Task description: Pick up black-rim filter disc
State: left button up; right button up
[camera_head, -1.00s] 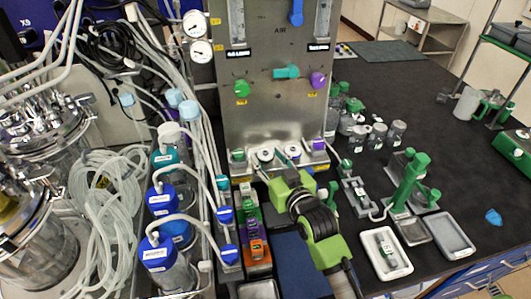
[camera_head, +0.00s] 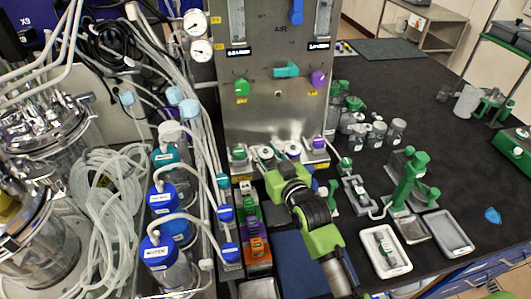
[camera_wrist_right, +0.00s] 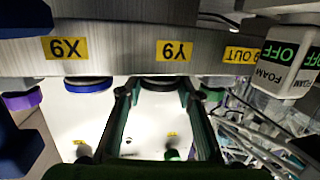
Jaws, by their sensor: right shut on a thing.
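The black-rim filter disc (camera_wrist_right: 165,82) sits at the lower edge of the metal panel. It shows edge-on in the right wrist view, between the fingers of my right gripper (camera_wrist_right: 160,92). The fingers are shut on its two sides. In the head view my right gripper (camera_head: 268,168) is at the foot of the panel, at the left one of two pale discs (camera_head: 265,152). Its own body partly hides the contact there. A blue-rim disc (camera_wrist_right: 88,84) is beside it in the wrist view, apart from the fingers. My left gripper is not in view.
The metal panel (camera_head: 270,110) stands directly behind the gripper. A green knob (camera_head: 238,154) and a purple knob (camera_head: 318,144) flank the discs. Blue-capped bottles (camera_head: 160,250) and tubing are at left. A green stand (camera_head: 408,180) and white tray (camera_head: 386,250) are at right.

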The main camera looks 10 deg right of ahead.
notch_tip(320, 180, up, 3)
jog(key=shift+r+b, duration=0.2)
jog(key=shift+b, duration=0.3)
jog(key=s+a+r, duration=0.2)
jog(key=s+r, duration=0.2)
jog(key=s, duration=0.2)
jog(key=s+a+r+b, duration=0.1)
jog(key=s+a+r, duration=0.1)
jog(key=s+r, duration=0.3)
jog(key=shift+s+a+r, duration=0.3)
jog(key=shift+s+a, duration=0.05)
jog(key=shift+s, duration=0.75)
